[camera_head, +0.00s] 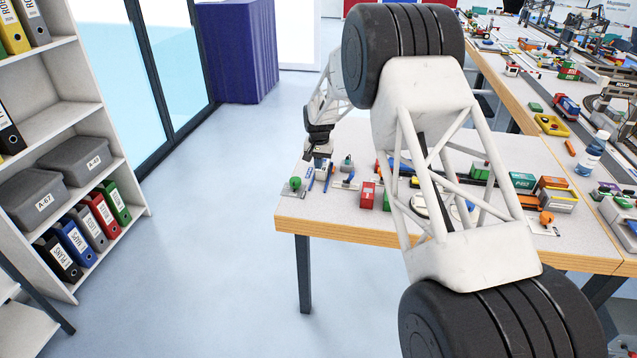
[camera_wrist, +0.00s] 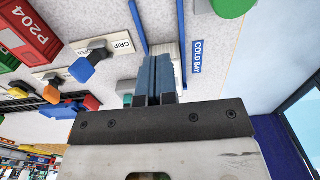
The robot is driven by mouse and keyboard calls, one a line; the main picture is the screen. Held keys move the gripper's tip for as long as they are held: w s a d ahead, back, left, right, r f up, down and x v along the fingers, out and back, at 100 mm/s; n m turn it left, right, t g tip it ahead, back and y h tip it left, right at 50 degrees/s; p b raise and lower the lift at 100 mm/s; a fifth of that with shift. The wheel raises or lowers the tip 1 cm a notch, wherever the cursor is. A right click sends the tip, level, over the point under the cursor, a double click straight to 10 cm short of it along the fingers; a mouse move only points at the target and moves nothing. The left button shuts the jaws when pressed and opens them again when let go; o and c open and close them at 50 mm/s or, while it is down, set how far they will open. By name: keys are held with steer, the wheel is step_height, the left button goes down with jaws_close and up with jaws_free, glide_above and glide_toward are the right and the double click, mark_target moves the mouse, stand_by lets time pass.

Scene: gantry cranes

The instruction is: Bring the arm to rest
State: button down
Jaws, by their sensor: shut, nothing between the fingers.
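My gripper (camera_head: 318,161) is above the left end of the table (camera_head: 299,217) in the head view, pointing down, with small parts just below and around it. In the wrist view my gripper (camera_wrist: 161,60) has its two blue-grey fingers side by side, shut with nothing between them. Beyond the fingertips is the pale table top with a blue "COLD BAY" label (camera_wrist: 196,58) and blue strips (camera_wrist: 139,26). My white lattice arm crosses the head view and hides part of the table.
A green knob (camera_head: 295,183) stands at the table's left corner. Model cranes and trucks crowd the tables to the right. A shelf (camera_head: 75,100) stands left; the floor between is clear.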

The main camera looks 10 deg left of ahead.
steer(key=shift+r, duration=0.15)
steer(key=s+d+r+t, duration=0.1)
steer(key=s+d+r, duration=2.25)
steer(key=r, duration=0.25)
steer(key=s+d+r+t, duration=0.1)
steer(key=s+d+r, duration=0.1)
steer(key=s+d, duration=0.5)
steer(key=s+d+r, duration=0.2)
steer(key=s, duration=0.9)
steer(key=s+d+f, duration=0.1)
steer(key=s+d, duration=0.2)
steer(key=s, duration=0.7)
steer(key=s+d+f, duration=0.2)
steer(key=s+d, duration=0.1)
steer(key=s, duration=0.7)
steer(key=shift+s+t, duration=0.25)
steer(key=shift+t, duration=0.05)
